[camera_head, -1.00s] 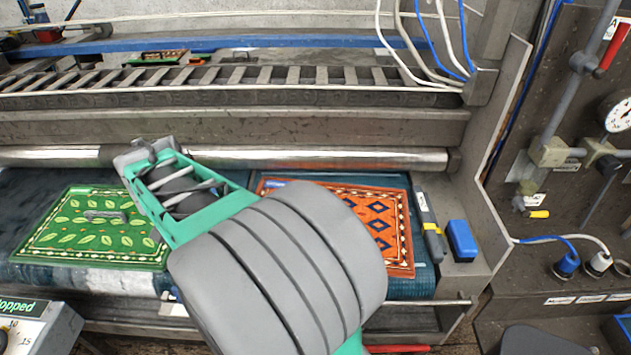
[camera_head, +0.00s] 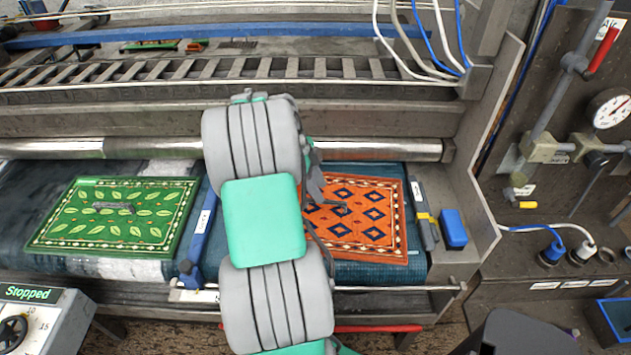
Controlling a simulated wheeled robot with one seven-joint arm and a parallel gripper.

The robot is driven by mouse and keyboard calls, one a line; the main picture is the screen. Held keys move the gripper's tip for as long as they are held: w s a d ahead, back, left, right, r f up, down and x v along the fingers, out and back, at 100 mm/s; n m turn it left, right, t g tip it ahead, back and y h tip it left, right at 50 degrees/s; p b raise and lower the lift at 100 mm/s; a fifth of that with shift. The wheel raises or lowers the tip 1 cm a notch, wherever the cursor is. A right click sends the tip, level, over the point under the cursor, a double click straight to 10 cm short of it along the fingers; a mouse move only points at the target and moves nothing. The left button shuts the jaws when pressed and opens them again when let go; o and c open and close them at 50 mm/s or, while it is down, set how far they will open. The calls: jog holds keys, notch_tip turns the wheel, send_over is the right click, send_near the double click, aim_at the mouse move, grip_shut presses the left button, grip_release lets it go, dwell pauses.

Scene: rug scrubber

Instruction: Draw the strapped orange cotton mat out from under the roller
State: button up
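The orange mat (camera_head: 370,222) has dark blue diamonds and a patterned border. It lies flat on the dark blue belt, right of centre, its far edge close to the steel roller (camera_head: 390,150). My arm hides its left part. My gripper (camera_head: 318,185) shows only in part, as grey pieces beyond my arm at the mat's left side. I cannot tell whether it touches the mat or how its fingers stand. A small dark piece (camera_head: 340,209) shows on the mat near the gripper; whether it is the strap is unclear.
A green leaf-patterned mat (camera_head: 130,225) with a grey handle lies left. A blue bar (camera_head: 202,235) runs between the mats. A grey-yellow tool (camera_head: 424,216) and a blue block (camera_head: 453,229) sit right of the orange mat. A panel reading "Stopped" (camera_head: 30,292) stands front left.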

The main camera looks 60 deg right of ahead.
aim_at(326, 201)
jog(key=x, duration=0.6)
jog(key=shift+p, duration=0.4)
jog(key=shift+c, duration=0.6)
grip_shut()
dwell(0.3)
